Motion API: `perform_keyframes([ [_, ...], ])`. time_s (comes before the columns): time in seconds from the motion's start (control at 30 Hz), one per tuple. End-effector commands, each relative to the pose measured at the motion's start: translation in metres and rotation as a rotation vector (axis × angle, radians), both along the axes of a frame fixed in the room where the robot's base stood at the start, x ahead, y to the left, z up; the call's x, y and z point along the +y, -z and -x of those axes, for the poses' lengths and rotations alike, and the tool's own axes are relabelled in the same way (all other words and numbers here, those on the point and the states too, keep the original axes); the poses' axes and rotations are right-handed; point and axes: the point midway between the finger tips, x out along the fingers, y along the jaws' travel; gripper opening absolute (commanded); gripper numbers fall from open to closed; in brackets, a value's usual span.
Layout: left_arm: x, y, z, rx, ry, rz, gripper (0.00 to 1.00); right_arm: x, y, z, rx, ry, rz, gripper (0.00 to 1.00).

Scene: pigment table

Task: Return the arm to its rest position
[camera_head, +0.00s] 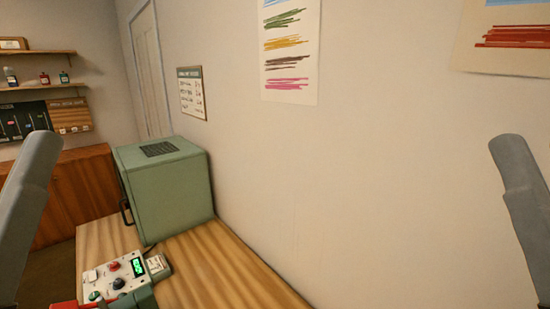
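A grey link of my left arm (28,195) shows at the left edge, tilted with its top leaning right. A grey link of my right arm (522,205) shows at the right edge, its top leaning left. Neither link touches anything that I can see. Both grippers are out of view, so I cannot see their fingers or whether they hold anything.
A green box-shaped cabinet (165,195) stands on the wooden table (225,265) against the wall. A control panel with knobs and a lit green display (112,280) sits in front. The table right of them is bare. Shelves (40,84) hang far left.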

Motion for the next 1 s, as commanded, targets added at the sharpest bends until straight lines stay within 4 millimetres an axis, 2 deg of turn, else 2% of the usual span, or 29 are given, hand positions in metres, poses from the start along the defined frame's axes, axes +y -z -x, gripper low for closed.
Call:
perform_keyframes([
  [0.03,0.0,-0.046,0.0,-0.003,0.001,0.002,0.63,0.0,-0.048,0.002,-0.008,0.0,0.0,0.55],
  [0.17,0.0,-0.099,0.0,-0.001,0.004,0.002,0.63,0.0,-0.101,0.002,-0.008,0.0,0.0,0.55],
  [0.5,0.0,-0.264,-0.001,0.0,0.006,0.003,0.63,0.0,-0.267,0.001,-0.008,0.0,0.0,0.55],
  [0.6,0.0,-0.298,-0.001,0.001,0.006,0.003,0.63,0.0,-0.3,0.001,-0.008,0.0,0.0,0.55],
  [0.7,0.0,-0.315,-0.001,0.001,0.006,0.003,0.63,0.0,-0.318,0.001,-0.007,0.0,0.0,0.55],
  [0.77,0.0,-0.319,-0.001,0.001,0.006,0.003,0.63,0.0,-0.321,0.001,-0.007,0.0,0.0,0.55],
  [0.9,0.0,-0.316,-0.001,0.001,0.006,0.003,0.63,0.0,-0.319,0.001,-0.006,0.0,0.0,0.55],
  [1.0,0.0,-0.306,-0.001,0.001,0.006,0.003,0.63,0.0,-0.308,0.001,-0.006,0.0,0.0,0.55],
])
